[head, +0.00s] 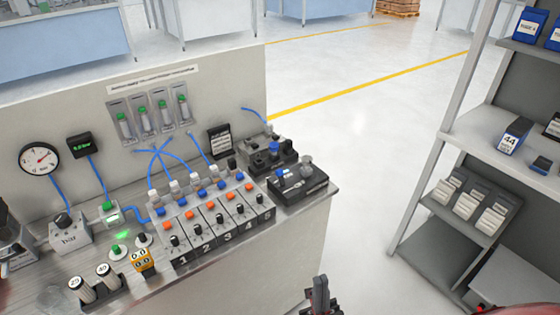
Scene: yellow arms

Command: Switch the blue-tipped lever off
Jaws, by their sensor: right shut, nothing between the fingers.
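A blue-tipped part (274,147) stands on a dark unit at the back right end of the workbench. It looks like the blue-tipped lever, but it is too small to tell its position. The numbered valve bank (210,225) in front also carries several blue and orange caps and black levers. My right gripper (320,283) points up at the bottom middle of the head view, in front of and right of the bench, well apart from the blue-tipped part. It is shut and empty. My left gripper is not in view.
A black box (298,185) sits at the bench's right corner. A gauge (40,159) and a yellow meter (144,261) are at the left. Grey shelving (467,146) with boxes stands at the right. The floor (370,150) between bench and shelving is clear.

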